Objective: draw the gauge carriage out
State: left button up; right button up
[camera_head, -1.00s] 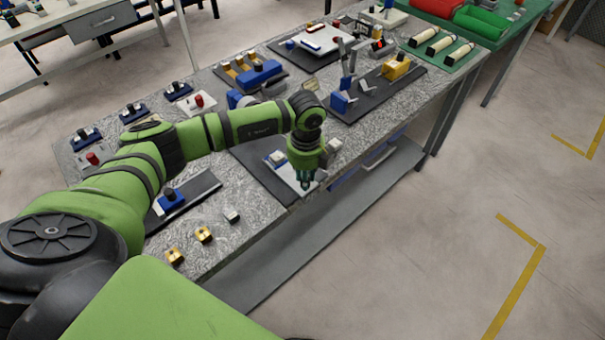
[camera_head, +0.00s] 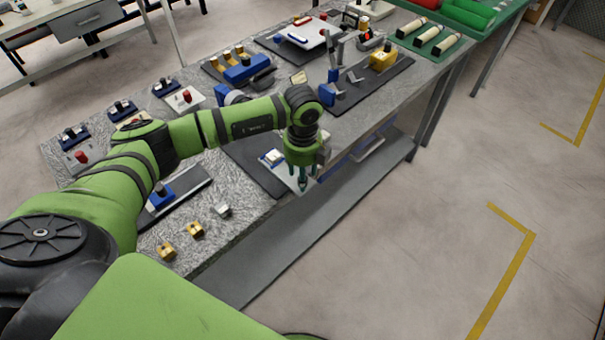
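I cannot tell for sure which part is the gauge carriage. A small blue-and-white block (camera_head: 270,157) sits on a light plate over a dark base (camera_head: 247,160) near the bench's front edge, partly hidden by my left arm. My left gripper (camera_head: 302,184) points down at the front end of that plate, close to the bench edge. Its fingertips are small and dark, and I cannot see whether they are apart or touch the plate. My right gripper is not in view.
On the grey bench (camera_head: 240,235), a blue block (camera_head: 161,195) on a dark rail and small yellow blocks (camera_head: 195,229) lie nearer me. A yellow block (camera_head: 382,59) on a dark plate stands farther right. A lower shelf (camera_head: 290,245) runs below; the floor to the right is clear.

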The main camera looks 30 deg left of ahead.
pick_arm(q)
notch_tip(320, 180, up, 11)
dwell(0.3)
dwell(0.4)
